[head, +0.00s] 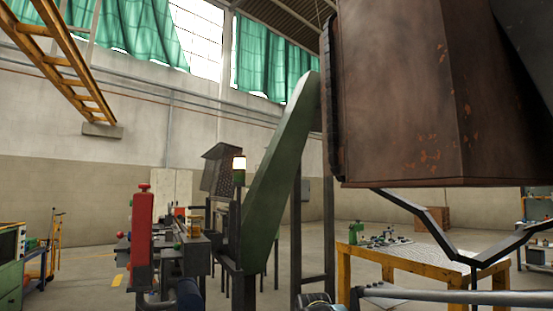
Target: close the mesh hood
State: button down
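What looks like the mesh hood (217,172) is a dark perforated cover at mid-left, on top of a dark frame beside the green inclined chute (276,185). Its upper panel slants, and the hood looks tilted up; its hinge and lower edge are too small to make out. A lamp (239,166) with a white top stands just in front of its right side. My gripper is not recognisable in this view, so its place relative to the hood does not show.
A machine with a red post (142,238) stands in front of the hood's frame. A large rusty housing (400,95) hangs at the upper right. A yellow workbench (425,256) stands below it. A green cabinet (10,268) is at far left. Open floor lies between cabinet and machine.

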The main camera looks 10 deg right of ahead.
aim_at(230, 150)
jog(key=z, duration=0.6)
jog(key=i, duration=1.4)
jog(key=u, duration=1.2)
